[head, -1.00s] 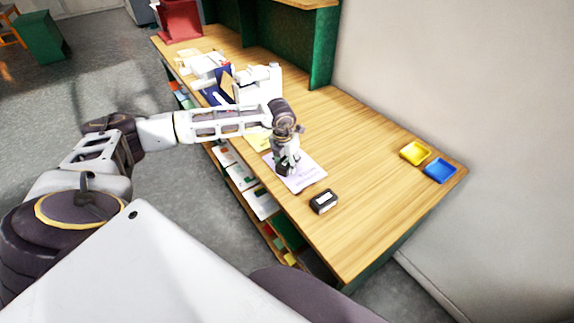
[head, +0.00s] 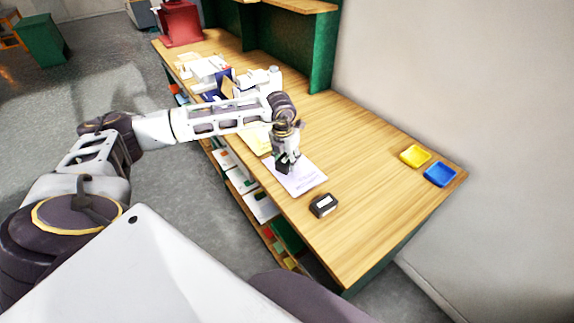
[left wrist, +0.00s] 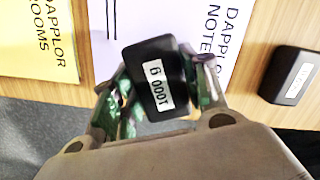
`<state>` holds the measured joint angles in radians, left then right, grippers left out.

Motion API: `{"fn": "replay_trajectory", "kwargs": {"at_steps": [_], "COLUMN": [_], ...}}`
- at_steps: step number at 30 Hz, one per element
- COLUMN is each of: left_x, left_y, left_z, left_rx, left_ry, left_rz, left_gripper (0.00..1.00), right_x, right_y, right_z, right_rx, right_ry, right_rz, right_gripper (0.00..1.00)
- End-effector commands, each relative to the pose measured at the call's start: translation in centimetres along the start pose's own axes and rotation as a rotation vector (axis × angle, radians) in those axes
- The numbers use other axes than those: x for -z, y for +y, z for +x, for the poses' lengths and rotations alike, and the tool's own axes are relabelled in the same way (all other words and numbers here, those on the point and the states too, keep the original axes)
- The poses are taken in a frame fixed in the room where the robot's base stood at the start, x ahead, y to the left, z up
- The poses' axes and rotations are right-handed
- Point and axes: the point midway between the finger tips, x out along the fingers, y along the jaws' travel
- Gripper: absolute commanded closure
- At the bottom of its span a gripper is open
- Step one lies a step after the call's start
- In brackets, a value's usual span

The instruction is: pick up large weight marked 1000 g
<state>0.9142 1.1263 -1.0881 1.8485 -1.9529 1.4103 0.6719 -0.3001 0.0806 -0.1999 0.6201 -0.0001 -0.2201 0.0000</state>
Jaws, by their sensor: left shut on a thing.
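My right gripper is not in view.
A second black block with a white label (head: 323,205) lies near the table's front edge. Yellow (head: 415,156) and blue (head: 440,173) trays stand at the right end. White boxes (head: 208,72) stand farther back.

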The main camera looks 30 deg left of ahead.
Motion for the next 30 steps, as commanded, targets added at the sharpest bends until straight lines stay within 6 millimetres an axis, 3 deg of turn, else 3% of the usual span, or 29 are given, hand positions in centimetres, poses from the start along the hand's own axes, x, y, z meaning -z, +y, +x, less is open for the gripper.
{"fn": "replay_trajectory", "kwargs": {"at_steps": [6, 15, 30], "left_x": [-0.8, -1.1, -1.2], "left_y": [0.0, 0.0, 0.0], "left_z": [-3.4, -6.4, -7.2], "left_rx": [0.001, 0.000, 0.001], "left_ry": [-0.010, -0.007, -0.006], "left_rz": [0.000, 0.000, 0.000], "left_gripper": [1.00, 1.00, 1.00], "right_x": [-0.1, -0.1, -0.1], "right_y": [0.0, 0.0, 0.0], "right_z": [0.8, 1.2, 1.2], "right_rx": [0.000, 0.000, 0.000], "right_ry": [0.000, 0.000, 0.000], "right_rz": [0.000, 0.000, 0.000], "right_gripper": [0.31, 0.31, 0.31]}}
